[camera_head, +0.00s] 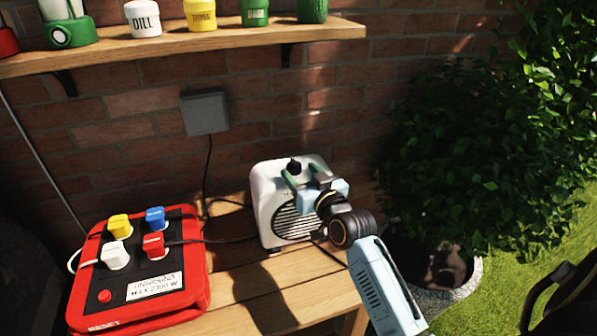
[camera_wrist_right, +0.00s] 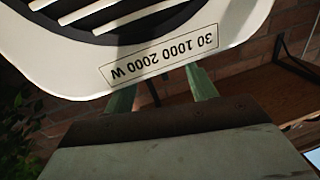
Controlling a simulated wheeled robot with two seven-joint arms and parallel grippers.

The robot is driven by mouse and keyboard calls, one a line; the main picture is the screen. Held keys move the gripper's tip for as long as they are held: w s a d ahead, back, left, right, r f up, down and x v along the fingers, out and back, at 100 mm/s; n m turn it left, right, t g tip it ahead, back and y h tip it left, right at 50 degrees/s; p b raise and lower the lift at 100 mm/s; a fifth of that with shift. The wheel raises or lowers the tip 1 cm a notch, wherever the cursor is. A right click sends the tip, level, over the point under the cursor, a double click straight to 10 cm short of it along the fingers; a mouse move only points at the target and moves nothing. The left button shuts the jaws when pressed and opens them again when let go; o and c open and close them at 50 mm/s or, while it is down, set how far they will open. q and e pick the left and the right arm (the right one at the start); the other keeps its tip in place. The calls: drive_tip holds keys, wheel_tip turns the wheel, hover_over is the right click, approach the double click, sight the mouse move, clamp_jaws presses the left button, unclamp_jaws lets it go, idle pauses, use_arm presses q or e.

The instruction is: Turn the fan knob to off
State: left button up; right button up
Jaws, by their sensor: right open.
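The white fan heater (camera_head: 264,197) stands on the wooden table with its round dark grille facing front. Its small black knob (camera_head: 294,166) is on the top. My right gripper (camera_head: 304,171) is over the heater's top, its two green fingers apart near the knob. I cannot tell whether they touch it. In the right wrist view, the heater's front (camera_wrist_right: 232,28) with an upside-down "30 1000 2000 W" label partly hides the fingers (camera_wrist_right: 161,90). The knob cannot be made out clearly there. My left gripper is not in view.
A red power box (camera_head: 190,285) with coloured plugs sits left on the table (camera_head: 262,298). A grey wall box (camera_head: 205,112) has a hanging cable. A shelf (camera_head: 225,38) with spice jars runs above. A leafy bush (camera_head: 450,150) in a pot is at right.

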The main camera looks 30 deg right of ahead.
drive_tip(key=shift+w+d, duration=0.1)
drive_tip(key=shift+w, duration=0.7)
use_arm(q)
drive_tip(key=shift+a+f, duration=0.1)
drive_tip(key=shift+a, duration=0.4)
use_arm(e)
drive_tip(key=shift+w, duration=0.15)
